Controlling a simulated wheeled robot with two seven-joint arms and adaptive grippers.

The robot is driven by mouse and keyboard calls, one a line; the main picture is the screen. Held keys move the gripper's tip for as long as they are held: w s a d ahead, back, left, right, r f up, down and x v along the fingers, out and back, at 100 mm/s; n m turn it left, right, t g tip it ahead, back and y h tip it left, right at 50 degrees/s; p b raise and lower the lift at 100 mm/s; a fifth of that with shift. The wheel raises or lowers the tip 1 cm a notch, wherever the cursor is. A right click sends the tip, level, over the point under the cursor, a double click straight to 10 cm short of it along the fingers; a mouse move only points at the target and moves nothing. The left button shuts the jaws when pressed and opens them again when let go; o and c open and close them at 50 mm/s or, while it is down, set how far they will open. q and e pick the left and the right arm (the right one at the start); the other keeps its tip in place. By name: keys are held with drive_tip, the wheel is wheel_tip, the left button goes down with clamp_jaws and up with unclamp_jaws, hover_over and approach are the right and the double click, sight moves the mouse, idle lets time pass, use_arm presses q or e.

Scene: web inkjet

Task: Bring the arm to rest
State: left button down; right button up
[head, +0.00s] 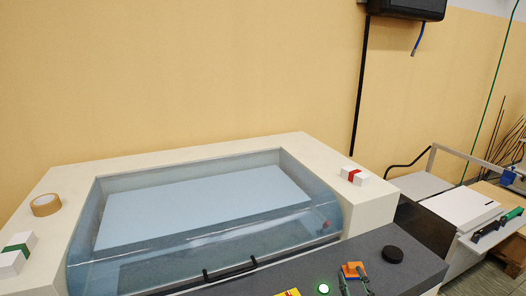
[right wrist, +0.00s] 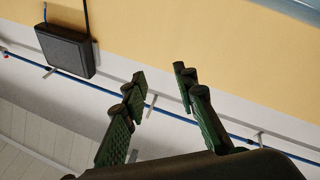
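My right gripper (head: 352,275) shows only by its dark green fingertips at the bottom edge of the head view, in front of the dark grey ledge. In the right wrist view, the right gripper (right wrist: 160,77) has its two fingers well apart, with nothing between them. It faces the upper wall and ceiling. My left gripper is not in view.
The cream printer (head: 376,208) with a clear blue cover fills the middle. Its dark ledge (head: 400,270) holds an orange block (head: 354,268), a black puck (head: 392,254) and a lit green button (head: 324,288). A tape roll (head: 46,205) sits left. A black wall box (right wrist: 66,50) hangs clear.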

drive_tip(key=s+d+f+m+g+h, duration=0.2)
drive_tip(key=s+d+f+g, duration=0.15)
drive_tip(key=f, duration=0.55)
drive_tip(key=s+d+f+m+g+h, duration=0.2)
drive_tip(key=d+f+g, duration=0.15)
drive_tip(key=f, duration=0.55)
drive_tip(key=s+d+f+m+g+h, duration=0.25)
drive_tip(key=d+f, duration=0.25)
drive_tip(key=f, duration=0.4)
drive_tip(key=s+f+g+y, duration=0.2)
drive_tip(key=s+f+g, duration=0.6)
drive_tip(key=s+f, duration=1.1)
drive_tip(key=s+a+f+g, duration=0.1)
drive_tip(key=s+f, duration=0.1)
drive_tip(key=f, duration=1.2)
drive_tip(key=s+a+f+g, duration=0.1)
drive_tip(key=s+f, duration=0.2)
drive_tip(key=f, duration=1.1)
drive_tip(key=s+f+g, duration=0.1)
drive_tip(key=s+f, duration=1.6)
drive_tip(key=s, duration=0.2)
drive_tip(key=shift+d+n+y, duration=0.2)
drive_tip(key=shift+n+y, duration=0.15)
drive_tip(key=shift+y, duration=0.1)
drive_tip(key=shift+s, duration=0.1)
